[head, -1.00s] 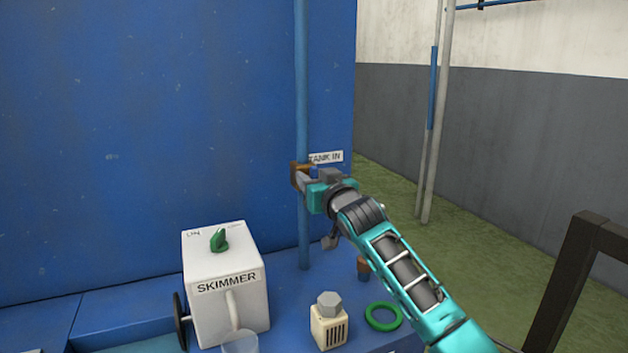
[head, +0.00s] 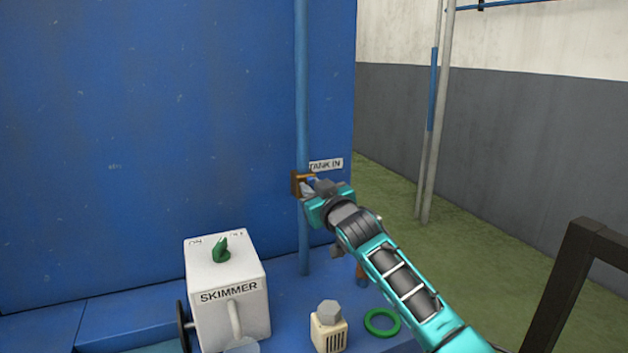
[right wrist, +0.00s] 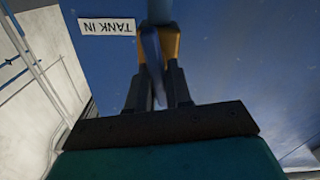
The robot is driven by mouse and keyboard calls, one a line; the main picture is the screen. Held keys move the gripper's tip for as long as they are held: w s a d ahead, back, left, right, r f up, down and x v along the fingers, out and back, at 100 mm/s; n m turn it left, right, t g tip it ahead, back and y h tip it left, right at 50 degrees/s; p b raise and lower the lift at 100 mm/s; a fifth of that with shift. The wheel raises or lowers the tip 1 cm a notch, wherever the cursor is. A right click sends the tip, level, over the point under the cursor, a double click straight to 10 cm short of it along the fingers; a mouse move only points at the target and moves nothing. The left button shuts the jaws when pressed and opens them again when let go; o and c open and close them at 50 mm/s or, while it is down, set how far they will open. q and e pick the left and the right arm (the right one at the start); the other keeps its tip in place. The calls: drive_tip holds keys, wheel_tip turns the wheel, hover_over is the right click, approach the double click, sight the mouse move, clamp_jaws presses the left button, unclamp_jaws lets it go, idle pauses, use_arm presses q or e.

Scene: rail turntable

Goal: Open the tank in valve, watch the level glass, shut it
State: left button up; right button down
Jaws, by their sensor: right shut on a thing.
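The tank in valve (head: 299,184) is a brass-coloured body on the blue vertical pipe (head: 302,90), beside the white TANK IN label (head: 326,165). In the right wrist view the label (right wrist: 106,27) appears upside down and the brass valve body (right wrist: 172,42) is beyond the fingers. My right gripper (head: 312,192) is at the valve, shut on its blue lever (right wrist: 151,55), which lies between the dark fingers. The gripper hides part of the lever in the head view. A thin upright with a blue strip (head: 433,90) at right may be the level glass; I cannot tell. My left gripper is out of view.
A white SKIMMER box (head: 226,292) with a green knob stands on the blue ledge at lower left. A dark frame (head: 575,280) stands at right.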

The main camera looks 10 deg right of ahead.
drive_tip(key=shift+n, duration=0.4)
drive_tip(key=shift+a, duration=0.1)
drive_tip(key=c, duration=1.1)
unclamp_jaws()
drive_tip(key=s+d, duration=0.1)
drive_tip(key=s, duration=0.7)
drive_tip(key=s+d, duration=0.1)
drive_tip(key=s, duration=0.3)
drive_tip(key=shift+s+d, duration=0.3)
drive_tip(key=shift+s, duration=0.05)
